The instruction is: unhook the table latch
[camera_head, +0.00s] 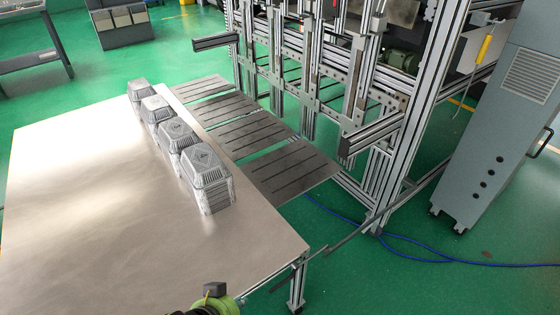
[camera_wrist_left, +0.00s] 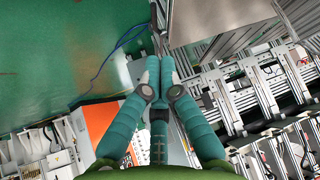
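The table latch (camera_head: 287,278) is a thin grey metal bar at the near right corner of the steel table (camera_head: 90,200). My left gripper (camera_head: 246,297) comes in at the bottom of the head view, at the lower left end of this bar. In the left wrist view the teal fingers of my left gripper (camera_wrist_left: 160,66) come together at their tips. The latch bar (camera_wrist_left: 157,38) runs from between them toward the top; the fingers appear closed on it, and the contact itself is small. My right gripper is not in view.
Several stacks of foil trays (camera_head: 205,175) stand along the table's right edge. Slotted grey plates (camera_head: 290,170) lie beside it, in front of an aluminium frame (camera_head: 410,120). A grey cabinet (camera_head: 500,130) stands at right. A blue cable (camera_head: 440,258) lies on the green floor.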

